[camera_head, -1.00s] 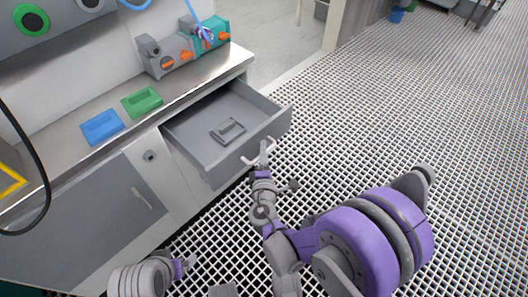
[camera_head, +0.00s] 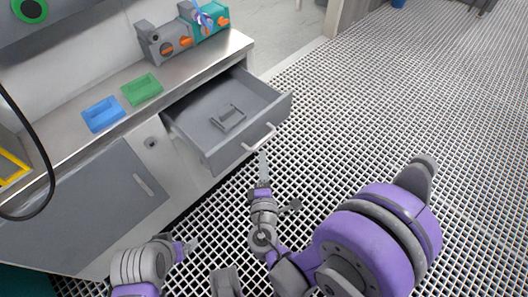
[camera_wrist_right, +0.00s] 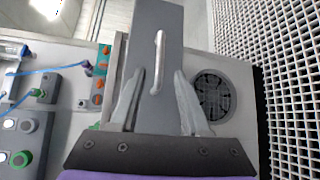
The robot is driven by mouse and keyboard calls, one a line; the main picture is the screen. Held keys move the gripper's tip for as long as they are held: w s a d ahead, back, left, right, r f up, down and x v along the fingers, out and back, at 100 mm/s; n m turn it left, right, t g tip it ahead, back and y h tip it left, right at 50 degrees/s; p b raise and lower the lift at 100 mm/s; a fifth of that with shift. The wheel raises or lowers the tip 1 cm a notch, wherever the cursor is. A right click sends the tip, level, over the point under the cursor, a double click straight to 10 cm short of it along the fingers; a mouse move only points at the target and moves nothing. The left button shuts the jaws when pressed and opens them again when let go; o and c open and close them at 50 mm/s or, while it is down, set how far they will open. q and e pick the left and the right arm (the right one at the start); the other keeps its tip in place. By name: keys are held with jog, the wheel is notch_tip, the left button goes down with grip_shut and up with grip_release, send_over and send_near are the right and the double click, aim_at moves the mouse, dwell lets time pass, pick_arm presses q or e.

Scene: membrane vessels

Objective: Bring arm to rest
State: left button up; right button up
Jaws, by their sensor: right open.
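My right gripper (camera_head: 263,167) is in front of the open drawer in the head view, a little below and apart from its handle (camera_head: 259,138). In the right wrist view its two fingers (camera_wrist_right: 156,103) are spread with nothing between them. The drawer handle (camera_wrist_right: 158,62) shows beyond the fingertips there. The grey drawer (camera_head: 238,152) is pulled out and holds a small grey tray-like piece (camera_head: 227,117). My left gripper (camera_head: 190,246) is low at the lower left of the head view, small and partly seen; its jaw state is unclear.
A blue tray (camera_head: 103,114) and a green tray (camera_head: 142,89) sit on the metal counter. Grey and teal devices with orange knobs (camera_head: 186,41) stand at its back right. A closed cabinet door (camera_head: 92,205) is below. The grating floor (camera_head: 400,110) to the right is clear.

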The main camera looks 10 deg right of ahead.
jog(key=shift+s, duration=0.35)
dwell(0.3)
jog(key=s+d+f+m+g+h, duration=0.1)
jog(key=s+d+m+g, duration=0.25)
jog(key=d+m, duration=0.2)
jog(key=s+d+f+m+g+h, duration=0.1)
jog(key=s+d+m+g, duration=0.1)
jog(key=d+m+g, duration=0.35)
jog(key=s+m+g+y, duration=0.35)
jog(key=s+m, duration=0.25)
jog(key=s, duration=0.5)
pick_arm(q)
notch_tip(320, 180, up, 26)
jog(key=w+t+p, duration=0.1)
jog(key=p, duration=2.1)
jog(key=shift+f, duration=0.25)
pick_arm(e)
notch_tip(320, 180, up, 26)
jog(key=t+y, duration=0.1)
jog(key=shift+w+a+m+t, duration=0.2)
jog(key=shift+w+m+t, duration=0.1)
jog(key=shift+t, duration=0.05)
